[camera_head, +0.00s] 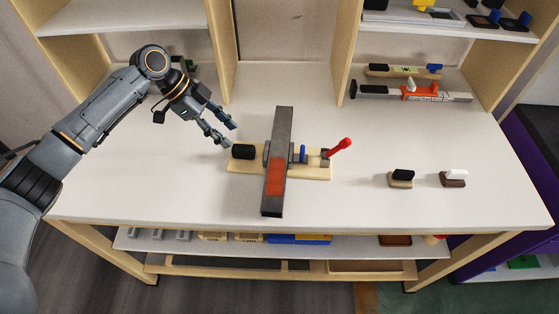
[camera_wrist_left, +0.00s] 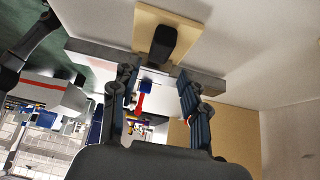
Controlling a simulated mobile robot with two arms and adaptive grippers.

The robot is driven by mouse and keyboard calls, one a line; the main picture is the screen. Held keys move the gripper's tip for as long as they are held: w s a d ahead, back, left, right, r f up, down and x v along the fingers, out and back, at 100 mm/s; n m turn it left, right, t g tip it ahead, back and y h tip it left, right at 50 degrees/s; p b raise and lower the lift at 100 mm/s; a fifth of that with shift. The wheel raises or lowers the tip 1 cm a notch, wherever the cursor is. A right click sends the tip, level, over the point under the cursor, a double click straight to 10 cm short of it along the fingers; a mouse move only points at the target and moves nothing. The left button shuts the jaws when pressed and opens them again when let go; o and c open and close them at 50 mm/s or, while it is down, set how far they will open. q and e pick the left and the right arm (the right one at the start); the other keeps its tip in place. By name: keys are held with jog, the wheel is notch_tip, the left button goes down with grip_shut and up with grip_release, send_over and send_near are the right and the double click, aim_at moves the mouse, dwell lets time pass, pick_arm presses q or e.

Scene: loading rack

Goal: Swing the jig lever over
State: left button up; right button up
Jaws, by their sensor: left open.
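The jig has a pale wooden base (camera_head: 318,173) on the table, with a black block (camera_head: 243,152) at its left end. A long grey bar (camera_head: 283,125) with an orange-red section lies across it. A blue part (camera_head: 303,153) stands right of the bar. The jig lever (camera_head: 340,148) has a red handle that tilts up to the right. In the left wrist view the red lever (camera_wrist_left: 140,103) shows beyond the bar, between the fingers. My left gripper (camera_head: 228,134) is open and empty, above and left of the black block, apart from the jig. My right gripper is out of view.
Two small brush-like blocks, one black-topped (camera_head: 402,178) and one white-topped (camera_head: 454,177), lie to the right. An orange and grey tool (camera_head: 420,91) lies at the back right. Upright shelf panels (camera_head: 345,50) stand behind. The table between the jig and the small blocks is clear.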

aim_at(242, 148)
pick_arm(q)
jog(key=shift+f+b, duration=0.35)
jog(key=shift+f, duration=0.15)
jog(key=shift+d+f, duration=0.25)
jog(key=shift+f, duration=0.1)
jog(key=shift+b+x, duration=2.15)
jog(key=shift+x, duration=0.8)
jog(key=shift+d+r, duration=0.1)
jog(key=shift+s, duration=0.1)
grip_shut()
